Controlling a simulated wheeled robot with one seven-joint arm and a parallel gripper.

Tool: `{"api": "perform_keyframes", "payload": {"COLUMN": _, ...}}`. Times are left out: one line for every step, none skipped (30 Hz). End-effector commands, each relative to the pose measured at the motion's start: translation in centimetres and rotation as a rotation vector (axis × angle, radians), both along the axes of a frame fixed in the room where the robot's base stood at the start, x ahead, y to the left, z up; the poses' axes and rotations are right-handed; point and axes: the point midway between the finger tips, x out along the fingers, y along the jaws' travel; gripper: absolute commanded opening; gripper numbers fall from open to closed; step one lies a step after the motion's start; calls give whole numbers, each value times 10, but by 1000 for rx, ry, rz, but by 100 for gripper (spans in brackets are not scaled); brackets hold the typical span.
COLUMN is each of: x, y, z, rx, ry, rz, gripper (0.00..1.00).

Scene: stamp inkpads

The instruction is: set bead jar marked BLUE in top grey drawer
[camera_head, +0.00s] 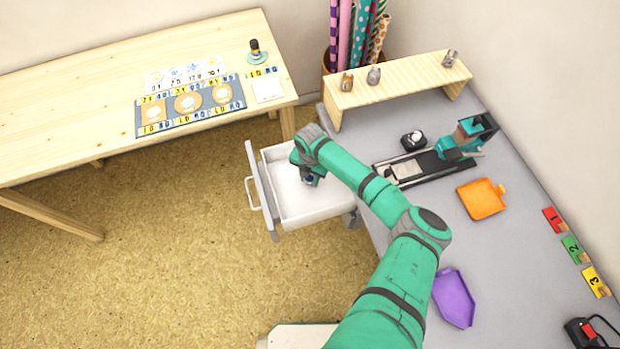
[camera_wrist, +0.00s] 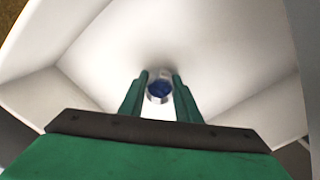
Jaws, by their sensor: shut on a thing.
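The grey drawer (camera_head: 318,205) stands pulled open at the left side of the grey desk, white inside and otherwise empty. Its white interior fills most of the wrist view (camera_wrist: 190,45). My gripper (camera_wrist: 160,84) points down into the drawer, with its two green fingers shut on a small clear jar with blue contents (camera_wrist: 159,90). Any lettering on the jar is not readable. In the head view my gripper (camera_head: 308,179) is over the drawer's inside, and my wrist hides the jar. I cannot tell whether the jar touches the drawer floor.
The drawer's front with its handle (camera_head: 254,192) juts out over the floor. A wooden riser (camera_head: 400,80) with several small jars stands at the desk's back. A teal press (camera_head: 468,135), an orange tray (camera_head: 482,199) and a purple tray (camera_head: 454,298) lie on the desk.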

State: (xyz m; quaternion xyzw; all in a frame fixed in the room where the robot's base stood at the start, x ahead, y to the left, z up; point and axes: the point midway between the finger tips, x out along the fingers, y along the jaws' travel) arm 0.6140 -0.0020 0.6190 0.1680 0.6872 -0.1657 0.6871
Motion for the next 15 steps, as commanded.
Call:
{"api": "perform_keyframes", "payload": {"x": 0, "y": -1, "z": -4, "rx": -2, "ry": 1, "rz": 0, "gripper": 4}}
{"api": "perform_keyframes", "payload": {"x": 0, "y": -1, "z": -5, "rx": -1, "ry": 0, "rz": 0, "gripper": 4}}
{"api": "perform_keyframes", "payload": {"x": 0, "y": 0, "z": -5, "rx": -1, "ry": 0, "rz": 1, "gripper": 4}}
{"api": "perform_keyframes", "payload": {"x": 0, "y": 1, "z": -5, "rx": -1, "ry": 0, "rz": 2, "gripper": 4}}
{"api": "perform_keyframes", "payload": {"x": 0, "y": 1, "z": -4, "rx": -1, "ry": 0, "rz": 3, "gripper": 4}}
{"api": "perform_keyframes", "payload": {"x": 0, "y": 2, "z": -4, "rx": 0, "ry": 0, "rz": 4, "gripper": 4}}
{"api": "perform_keyframes", "payload": {"x": 0, "y": 2, "z": -4, "rx": 0, "ry": 0, "rz": 5, "gripper": 4}}
{"api": "perform_keyframes", "payload": {"x": 0, "y": 2, "z": -4, "rx": 0, "ry": 0, "rz": 5, "gripper": 4}}
{"api": "perform_keyframes", "payload": {"x": 0, "y": 2, "z": -5, "rx": -1, "ry": 0, "rz": 4, "gripper": 4}}
{"api": "perform_keyframes", "payload": {"x": 0, "y": 2, "z": -5, "rx": 0, "ry": 0, "rz": 3, "gripper": 4}}
{"api": "perform_keyframes", "payload": {"x": 0, "y": 1, "z": -6, "rx": 0, "ry": 0, "rz": 2, "gripper": 4}}
{"api": "perform_keyframes", "payload": {"x": 0, "y": 0, "z": -7, "rx": 0, "ry": 0, "rz": 1, "gripper": 32}}
{"api": "perform_keyframes", "payload": {"x": 0, "y": 0, "z": -7, "rx": 0, "ry": 0, "rz": 1, "gripper": 39}}
{"api": "perform_keyframes", "payload": {"x": 0, "y": -1, "z": -7, "rx": 0, "ry": 0, "rz": 0, "gripper": 47}}
{"api": "perform_keyframes", "payload": {"x": 0, "y": -1, "z": -7, "rx": 0, "ry": 0, "rz": -1, "gripper": 49}}
